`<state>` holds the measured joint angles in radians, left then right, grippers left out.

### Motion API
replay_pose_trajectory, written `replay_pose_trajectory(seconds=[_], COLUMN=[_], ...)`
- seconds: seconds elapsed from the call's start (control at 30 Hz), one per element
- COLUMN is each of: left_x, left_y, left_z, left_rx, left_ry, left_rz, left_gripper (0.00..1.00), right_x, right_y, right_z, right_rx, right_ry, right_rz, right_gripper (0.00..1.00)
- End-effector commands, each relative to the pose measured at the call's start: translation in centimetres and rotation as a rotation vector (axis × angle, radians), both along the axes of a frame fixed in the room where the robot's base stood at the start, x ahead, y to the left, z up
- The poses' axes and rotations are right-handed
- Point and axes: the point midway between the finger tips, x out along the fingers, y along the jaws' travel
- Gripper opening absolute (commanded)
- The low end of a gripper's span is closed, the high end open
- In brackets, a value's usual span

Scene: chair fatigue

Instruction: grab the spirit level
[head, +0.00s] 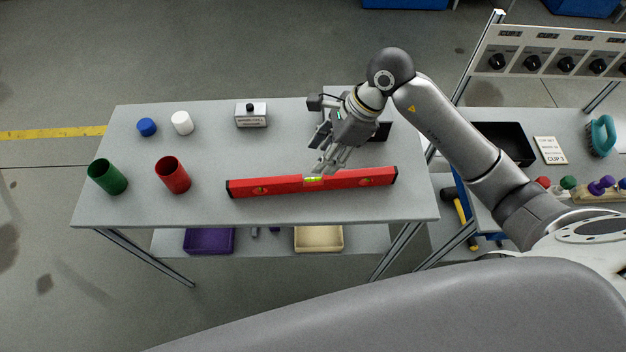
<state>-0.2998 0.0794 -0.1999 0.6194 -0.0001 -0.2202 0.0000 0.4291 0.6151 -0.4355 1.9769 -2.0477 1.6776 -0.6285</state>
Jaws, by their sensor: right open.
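The red spirit level (277,186) lies lengthwise on the grey table (225,150), towards its front right part. It has black end caps and a yellow-green vial near its middle. My right gripper (322,172) is over the far edge of the level, close to the vial, with its fingers pointing down towards it. The gripper is open. I cannot tell whether the fingertips touch the level. My left gripper is not in view.
A red cup (173,176) and a green cup (107,177) stand left of the level. A dark device sits partly hidden behind my gripper. A second table with a control panel (550,60) stands right.

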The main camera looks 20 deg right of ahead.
Motion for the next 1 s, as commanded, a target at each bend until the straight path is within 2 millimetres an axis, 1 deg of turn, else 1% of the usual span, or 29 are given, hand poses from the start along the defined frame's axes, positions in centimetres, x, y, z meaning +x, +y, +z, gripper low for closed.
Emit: replay_pose_trajectory(seconds=[0.03,0.13,0.3,0.4,0.53,0.63,0.73,0.8,0.9,1.0], left_x=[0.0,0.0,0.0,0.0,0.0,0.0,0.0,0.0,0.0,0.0], left_y=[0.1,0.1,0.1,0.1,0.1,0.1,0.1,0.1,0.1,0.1], left_z=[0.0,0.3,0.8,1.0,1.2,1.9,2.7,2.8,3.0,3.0], left_rx=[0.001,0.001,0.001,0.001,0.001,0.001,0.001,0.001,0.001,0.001], left_ry=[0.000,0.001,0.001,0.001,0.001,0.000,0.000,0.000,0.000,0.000], left_rz=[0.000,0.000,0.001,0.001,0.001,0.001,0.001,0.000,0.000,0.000], left_gripper=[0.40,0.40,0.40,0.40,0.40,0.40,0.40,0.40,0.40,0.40], right_x=[0.1,0.1,0.3,0.4,0.4,0.3,0.3,0.4,0.6,0.6], right_y=[-0.5,-0.7,0.4,0.8,1.1,1.4,1.7,2.0,2.3,2.4], right_z=[-0.2,-1.2,-3.7,-4.9,-5.6,-6.6,-8.1,-9.1,-10.0,-10.4], right_rx=[-0.026,-0.048,-0.047,-0.047,-0.046,-0.044,-0.043,-0.045,-0.045,-0.045], right_ry=[0.003,0.011,0.011,0.010,0.009,0.013,0.014,0.011,0.008,0.008], right_rz=[0.002,0.003,0.003,0.002,0.003,0.003,0.000,0.001,0.002,0.002], right_gripper=[0.45,0.45,0.45,0.45,0.45,0.45,0.45,0.45,0.45,0.45])
